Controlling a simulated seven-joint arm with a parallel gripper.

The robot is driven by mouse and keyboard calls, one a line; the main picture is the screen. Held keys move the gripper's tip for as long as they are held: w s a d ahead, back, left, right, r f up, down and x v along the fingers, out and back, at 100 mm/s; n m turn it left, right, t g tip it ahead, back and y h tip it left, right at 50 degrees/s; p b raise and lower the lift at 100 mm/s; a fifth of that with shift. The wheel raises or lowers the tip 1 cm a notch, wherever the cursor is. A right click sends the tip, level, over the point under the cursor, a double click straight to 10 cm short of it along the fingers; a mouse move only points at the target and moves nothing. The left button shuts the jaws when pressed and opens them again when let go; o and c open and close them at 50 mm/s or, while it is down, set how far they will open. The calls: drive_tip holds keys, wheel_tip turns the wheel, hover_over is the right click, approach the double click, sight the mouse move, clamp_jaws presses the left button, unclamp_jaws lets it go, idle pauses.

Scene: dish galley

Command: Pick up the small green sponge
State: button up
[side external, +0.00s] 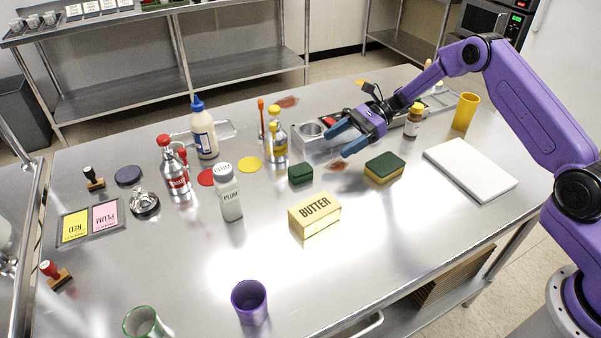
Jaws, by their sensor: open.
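A small dark green block (300,174), which looks like the small green sponge, lies on the steel table near its middle. A larger sponge (384,168) with a green top and yellow body lies to its right. My gripper (336,143) is open, with its blue fingers apart and nothing seen between them. It is in the air, up and to the right of the small green block in the picture. Its exact height above the table is hard to tell.
A butter box (314,216) stands in front of the small block. A white PLUM bottle (228,192) and a yellow bottle (275,138) stand to its left and behind. A metal container (312,136) is behind it. A white board (470,170) lies at right. The front right table is clear.

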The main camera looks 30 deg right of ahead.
sight(300, 169)
drive_tip(key=x, duration=0.8)
drive_tip(key=shift+x, duration=2.65)
drive_tip(key=shift+w+d+f, duration=0.1)
drive_tip(key=shift+f, duration=0.05)
drive_tip(key=c, duration=1.1)
